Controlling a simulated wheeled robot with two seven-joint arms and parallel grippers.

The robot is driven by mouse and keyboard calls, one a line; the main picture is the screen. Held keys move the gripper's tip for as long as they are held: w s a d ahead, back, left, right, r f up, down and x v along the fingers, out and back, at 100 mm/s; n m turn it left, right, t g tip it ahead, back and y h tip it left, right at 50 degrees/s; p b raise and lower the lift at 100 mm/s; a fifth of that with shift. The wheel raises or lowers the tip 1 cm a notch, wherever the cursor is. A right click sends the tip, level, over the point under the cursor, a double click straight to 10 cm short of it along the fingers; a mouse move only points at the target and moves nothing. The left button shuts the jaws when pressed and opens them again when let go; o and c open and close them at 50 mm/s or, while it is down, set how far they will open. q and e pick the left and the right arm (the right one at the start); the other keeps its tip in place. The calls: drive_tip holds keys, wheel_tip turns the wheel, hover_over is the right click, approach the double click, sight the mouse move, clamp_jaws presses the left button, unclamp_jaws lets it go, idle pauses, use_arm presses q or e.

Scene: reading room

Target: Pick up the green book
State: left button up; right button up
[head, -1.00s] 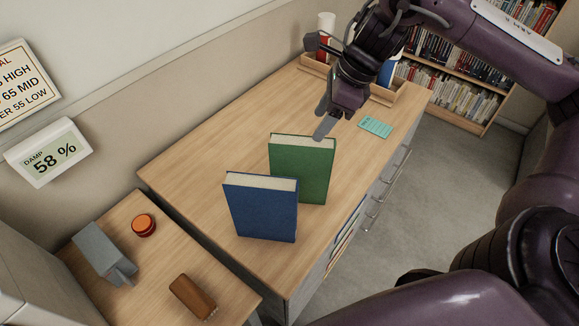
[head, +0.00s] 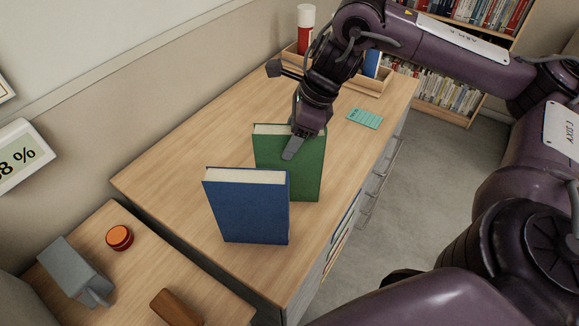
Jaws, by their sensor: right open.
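The green book (head: 308,178) stands upright on the wooden desk, just behind and to the right of a blue book (head: 247,210) that also stands upright. The blue book covers part of the green book's lower left. My right gripper (head: 294,147) is open at the top of the green book. One finger shows in front of the green cover near its top edge. The other finger is hidden, and I cannot tell whether the gripper touches the book. My left gripper is not in view.
A wooden tray (head: 372,84) with a red-and-white cylinder (head: 306,30) stands at the back of the desk (head: 180,170). A teal card (head: 365,118) lies right of the green book. A lower table at left holds a grey object (head: 74,270), an orange round tin (head: 119,237) and a brown object (head: 176,307).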

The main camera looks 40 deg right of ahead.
drive_tip(key=shift+a+f, duration=0.15)
drive_tip(key=shift+f, duration=0.35)
drive_tip(key=shift+f, duration=0.25)
idle(0.3)
clamp_jaws()
drive_tip(key=shift+w+r, duration=0.1)
idle(1.2)
